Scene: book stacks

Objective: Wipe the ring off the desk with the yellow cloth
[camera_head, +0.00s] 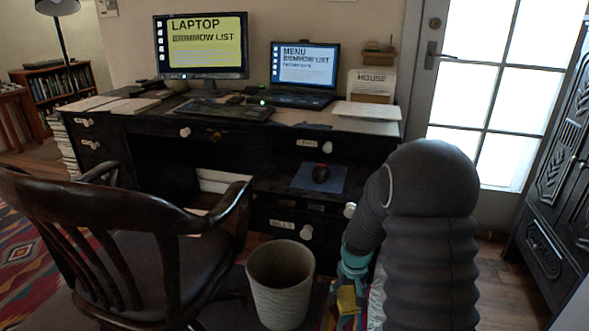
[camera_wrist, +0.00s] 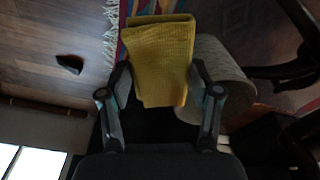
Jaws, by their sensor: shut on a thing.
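The yellow cloth (camera_head: 346,300) hangs low in front of the dark desk (camera_head: 230,125), right of the waste bin. In the wrist view the cloth (camera_wrist: 160,60) shows as a folded, ribbed yellow piece between the two fingers. My gripper (camera_head: 348,286) is shut on it and holds it below the desktop, apart from the desk; its fingers also show in the wrist view (camera_wrist: 160,80). I cannot make out a ring on the desktop at this size. Part of the desk's right side is hidden by my arm.
A monitor (camera_head: 200,45), a laptop (camera_head: 305,70), papers (camera_head: 367,110) and a black flat item (camera_head: 212,110) crowd the desktop. A wooden chair (camera_head: 120,240) and a waste bin (camera_head: 280,285) stand in front.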

